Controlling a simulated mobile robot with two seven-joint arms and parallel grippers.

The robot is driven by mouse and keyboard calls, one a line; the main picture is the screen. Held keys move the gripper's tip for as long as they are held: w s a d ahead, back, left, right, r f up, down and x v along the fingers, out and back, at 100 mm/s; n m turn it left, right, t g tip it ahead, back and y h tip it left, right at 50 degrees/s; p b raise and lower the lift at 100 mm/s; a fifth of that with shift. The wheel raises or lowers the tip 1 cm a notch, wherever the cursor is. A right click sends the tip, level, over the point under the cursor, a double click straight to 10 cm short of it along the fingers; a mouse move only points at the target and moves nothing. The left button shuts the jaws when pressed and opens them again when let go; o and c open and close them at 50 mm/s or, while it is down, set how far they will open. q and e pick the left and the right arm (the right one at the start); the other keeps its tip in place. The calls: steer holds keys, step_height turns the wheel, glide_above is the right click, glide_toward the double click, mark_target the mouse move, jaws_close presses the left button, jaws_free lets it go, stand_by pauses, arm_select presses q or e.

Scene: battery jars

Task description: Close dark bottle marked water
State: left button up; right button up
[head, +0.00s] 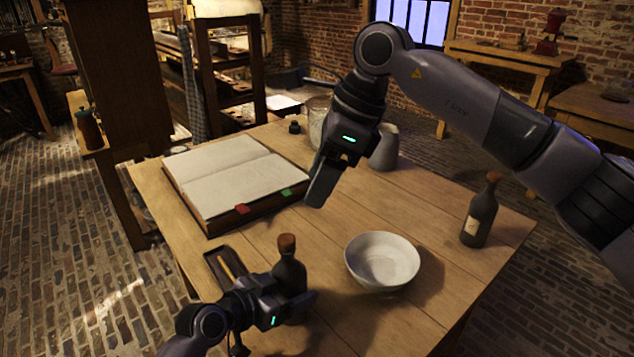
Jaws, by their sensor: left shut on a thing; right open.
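A dark bottle (289,272) with a brown stopper (286,242) in its neck stands near the front of the wooden table. My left gripper (297,302) is shut around the lower body of this bottle. Its front, and any label there, is hidden. A second dark bottle (481,212) stands upright at the table's right side, with a pale label and a brown stopper (494,177) at its top. The label's writing is too small to read. My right gripper (318,190) is open and empty, above the table between the book and the grey jug.
A white bowl (382,262) stands between the two bottles. An open book (228,176) lies at the left. A small dark tray (222,262) sits beside the held bottle. A grey jug (384,150) and a glass jar (317,118) stand at the back. The table's right middle is clear.

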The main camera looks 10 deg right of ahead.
arm_select(q)
steer(key=o, duration=1.5)
steer(key=v, duration=0.7)
